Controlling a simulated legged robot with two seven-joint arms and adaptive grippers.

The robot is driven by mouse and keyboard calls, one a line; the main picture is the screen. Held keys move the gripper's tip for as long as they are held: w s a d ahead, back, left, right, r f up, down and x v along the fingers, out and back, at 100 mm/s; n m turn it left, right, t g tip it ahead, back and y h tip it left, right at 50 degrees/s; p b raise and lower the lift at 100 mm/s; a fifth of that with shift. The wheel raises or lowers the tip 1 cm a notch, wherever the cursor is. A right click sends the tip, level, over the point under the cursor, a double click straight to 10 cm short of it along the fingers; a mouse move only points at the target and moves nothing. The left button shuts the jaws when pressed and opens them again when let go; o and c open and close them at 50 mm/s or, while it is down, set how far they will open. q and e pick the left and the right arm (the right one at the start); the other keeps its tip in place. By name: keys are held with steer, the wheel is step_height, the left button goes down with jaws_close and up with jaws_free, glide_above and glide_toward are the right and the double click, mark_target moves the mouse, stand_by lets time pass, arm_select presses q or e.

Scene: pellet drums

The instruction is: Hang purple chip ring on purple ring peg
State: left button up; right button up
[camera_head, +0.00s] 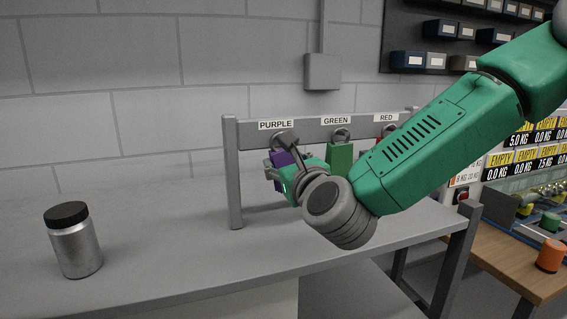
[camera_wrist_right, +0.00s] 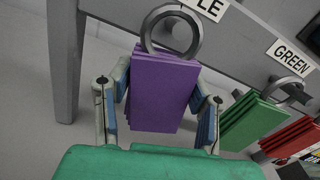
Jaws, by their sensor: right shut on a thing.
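The purple chip ring is a stack of purple chips (camera_wrist_right: 163,88) on a round metal ring (camera_wrist_right: 150,42). In the head view the purple chips (camera_head: 279,158) show partly behind my right gripper (camera_head: 285,178), just below the PURPLE label (camera_head: 276,125). The metal ring overlaps the grey rail in the right wrist view. The purple peg is not clearly visible, and I cannot tell whether the ring is around it. My left gripper is not in view.
Green chips (camera_head: 340,157) hang close to the right of the purple ones, with red chips (camera_wrist_right: 292,137) beyond. The grey rack post (camera_head: 232,175) stands to the left. A black-lidded metal jar (camera_head: 74,243) is on the grey table (camera_head: 180,250), which is otherwise clear at left.

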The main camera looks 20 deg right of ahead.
steer(key=shift+f, duration=0.1)
steer(key=o, duration=1.3)
steer(key=shift+o, duration=0.2)
steer(key=shift+w, duration=0.1)
steer(key=shift+d, duration=0.15)
steer(key=shift+s, duration=0.35)
steer(key=s, duration=1.1)
steer(key=shift+d, duration=0.2)
steer(key=shift+s+f, duration=0.1)
